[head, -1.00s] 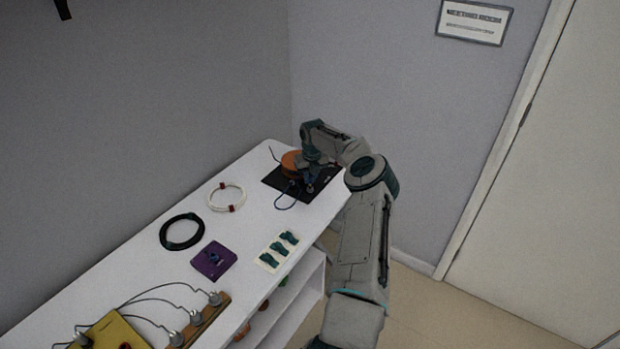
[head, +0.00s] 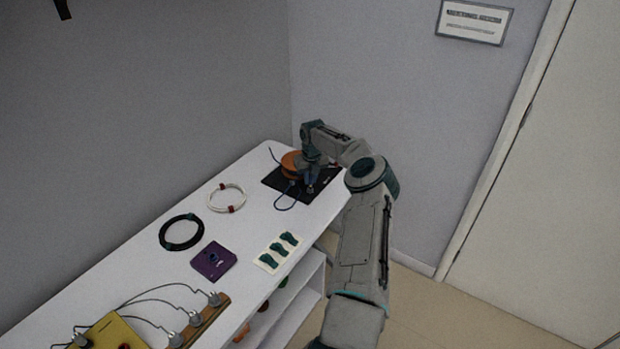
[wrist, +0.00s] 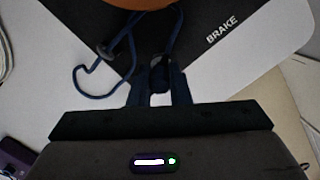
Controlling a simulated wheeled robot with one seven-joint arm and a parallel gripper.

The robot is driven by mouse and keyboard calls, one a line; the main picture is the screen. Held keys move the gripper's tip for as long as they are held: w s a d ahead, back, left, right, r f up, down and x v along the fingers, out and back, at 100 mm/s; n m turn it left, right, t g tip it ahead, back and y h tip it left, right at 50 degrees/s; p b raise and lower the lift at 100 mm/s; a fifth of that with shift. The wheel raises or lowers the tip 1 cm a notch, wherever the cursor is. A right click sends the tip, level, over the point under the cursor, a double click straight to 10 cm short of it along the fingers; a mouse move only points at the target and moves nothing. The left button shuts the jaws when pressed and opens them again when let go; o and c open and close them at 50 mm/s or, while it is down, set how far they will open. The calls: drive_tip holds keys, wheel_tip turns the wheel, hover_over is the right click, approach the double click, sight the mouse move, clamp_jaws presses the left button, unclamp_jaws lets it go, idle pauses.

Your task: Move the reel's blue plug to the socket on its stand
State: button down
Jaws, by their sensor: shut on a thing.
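The orange reel (head: 291,163) sits on a flat black stand (head: 328,181) at the far end of the white shelf top. The wrist view shows the reel's edge (wrist: 140,3) and the stand (wrist: 205,38), marked BRAKE. My gripper (head: 311,188) is low over the stand, in front of the reel. In the wrist view my gripper (wrist: 159,92) is shut on the dark blue plug (wrist: 159,74). A blue cable (wrist: 88,94) loops from the plug's area past the stand's edge. A small grey round part (wrist: 104,52) lies by the cable. I cannot make out the socket.
A white coil (head: 227,209), a black coil (head: 163,233), a purple box (head: 226,258) and a white plate of teal pieces (head: 266,262) lie nearer. A yellow box (head: 112,333) with wired grey plugs stands nearest. The wall is close behind the shelf.

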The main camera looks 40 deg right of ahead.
drive_tip(key=shift+f+b, duration=0.55)
drive_tip(key=shift+f, duration=0.35)
drive_tip(key=c, duration=1.3)
unclamp_jaws()
drive_tip(key=shift+r, duration=0.1)
drive_tip(key=shift+r+p, duration=2.3)
drive_tip(key=shift+r, duration=1.45)
drive_tip(key=shift+a, duration=0.1)
